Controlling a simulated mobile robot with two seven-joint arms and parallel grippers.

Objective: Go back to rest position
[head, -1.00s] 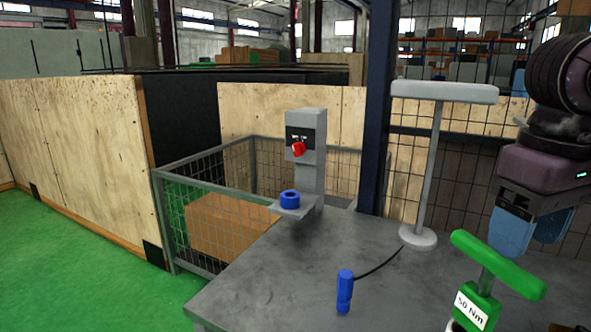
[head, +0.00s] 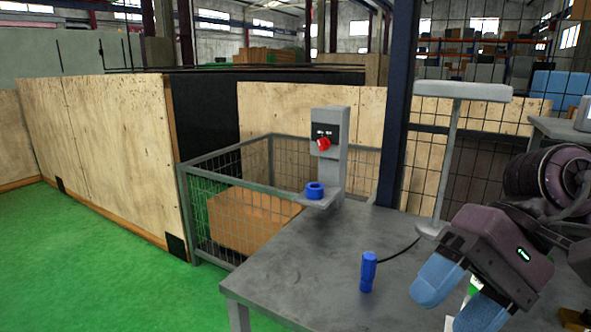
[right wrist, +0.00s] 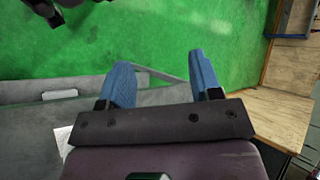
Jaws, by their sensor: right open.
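My right gripper (head: 455,300) is at the lower right of the head view, over the right part of the grey table (head: 310,265). Its two blue fingers are apart with nothing between them. In the right wrist view the same gripper (right wrist: 162,80) shows both fingers spread and empty, with green floor and a grey surface beyond them. The gripper hides most of the green-handled tool on the table. My left gripper is not in the head view.
A grey stand with a red knob (head: 323,144) and a blue ring (head: 314,190) stands at the table's back edge. A blue cylinder (head: 368,271) stands upright on the table. A grey T-shaped post (head: 450,160) is behind my right gripper. Green floor (head: 100,260) is clear at left.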

